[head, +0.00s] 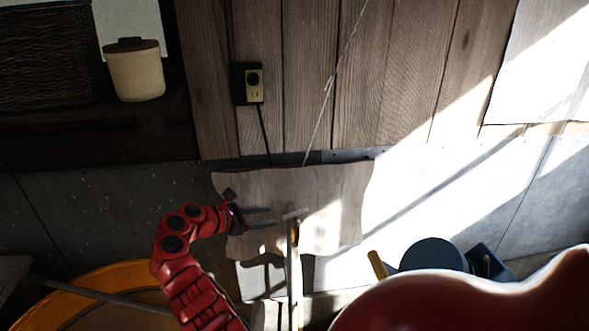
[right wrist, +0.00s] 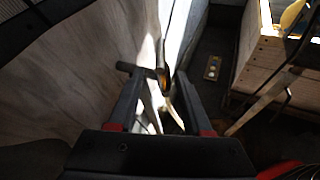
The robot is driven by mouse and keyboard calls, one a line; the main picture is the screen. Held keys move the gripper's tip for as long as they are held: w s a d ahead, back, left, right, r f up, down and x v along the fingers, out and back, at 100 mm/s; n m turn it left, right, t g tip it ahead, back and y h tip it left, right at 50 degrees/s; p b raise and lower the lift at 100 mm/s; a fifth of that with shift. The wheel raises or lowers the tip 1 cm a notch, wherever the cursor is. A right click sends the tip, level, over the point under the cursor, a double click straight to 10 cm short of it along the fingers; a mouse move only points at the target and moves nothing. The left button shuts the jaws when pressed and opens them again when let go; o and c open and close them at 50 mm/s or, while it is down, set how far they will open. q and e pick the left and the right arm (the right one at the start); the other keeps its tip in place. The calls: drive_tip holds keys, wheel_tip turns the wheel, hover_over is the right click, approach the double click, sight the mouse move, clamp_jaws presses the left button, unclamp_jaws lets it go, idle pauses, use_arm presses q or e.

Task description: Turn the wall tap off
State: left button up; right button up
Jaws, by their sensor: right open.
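I cannot tell whether a finger touches the handle. My left gripper is not in view.
The wavy-edged pale board (head: 335,205) stands behind the tap. An orange round tub (head: 95,285) is at lower left, and a blue-grey round object (head: 432,254) at lower right. A wall socket (head: 253,88) and a shelf with a cream canister (head: 134,72) are higher up.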

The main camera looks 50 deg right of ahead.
sight(289, 215)
drive_tip(key=p+x, duration=0.2)
drive_tip(key=x, duration=0.9)
drive_tip(key=shift+c, duration=0.2)
clamp_jaws()
